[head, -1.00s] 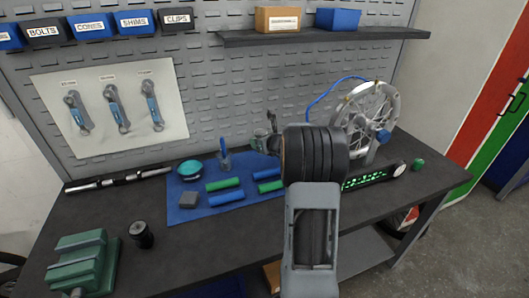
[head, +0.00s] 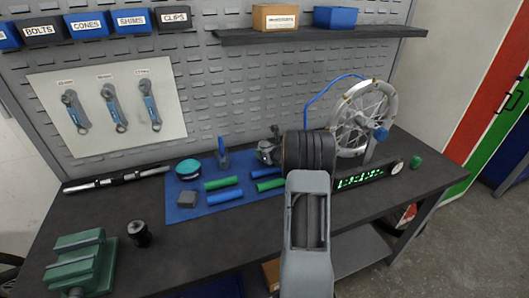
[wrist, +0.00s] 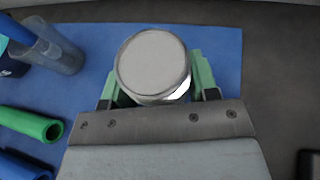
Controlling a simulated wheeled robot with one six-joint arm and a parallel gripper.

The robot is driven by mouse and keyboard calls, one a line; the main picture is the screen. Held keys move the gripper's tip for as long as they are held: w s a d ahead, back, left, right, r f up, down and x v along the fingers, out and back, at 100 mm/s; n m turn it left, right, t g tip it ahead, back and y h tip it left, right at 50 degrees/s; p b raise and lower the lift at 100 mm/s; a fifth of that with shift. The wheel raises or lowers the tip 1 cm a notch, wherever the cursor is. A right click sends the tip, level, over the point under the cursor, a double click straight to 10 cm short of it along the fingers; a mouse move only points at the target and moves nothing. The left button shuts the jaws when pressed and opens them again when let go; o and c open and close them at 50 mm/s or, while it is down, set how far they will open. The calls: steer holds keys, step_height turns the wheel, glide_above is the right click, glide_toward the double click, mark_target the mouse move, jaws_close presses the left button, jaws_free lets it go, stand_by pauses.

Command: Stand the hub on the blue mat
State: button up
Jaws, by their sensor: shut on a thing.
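The hub (wrist: 152,64) is a silver cylinder with a round, flat end facing the wrist camera. My gripper (wrist: 158,88) is shut on it, with a green finger on each side. The blue mat (wrist: 222,50) lies beneath the hub in the wrist view, but I cannot tell whether they touch. In the head view the mat (head: 180,214) lies on the workbench, and my gripper (head: 268,152) is near its back right corner, partly hidden by my arm. The hub is hard to make out there.
Green (head: 221,183) and blue (head: 225,197) grips, a teal-topped round tin (head: 188,168), a grey block (head: 187,198) and a clear cup (head: 223,160) occupy the mat. A wheel on a stand (head: 362,118) and a lit green display (head: 360,179) are right. A vise (head: 82,262) is front left.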

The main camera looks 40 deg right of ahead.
steer(key=shift+f+b, duration=0.2)
steer(key=shift+b, duration=0.1)
steer(key=o, duration=1.1)
steer(key=shift+o, duration=0.2)
steer(key=shift+r, duration=0.1)
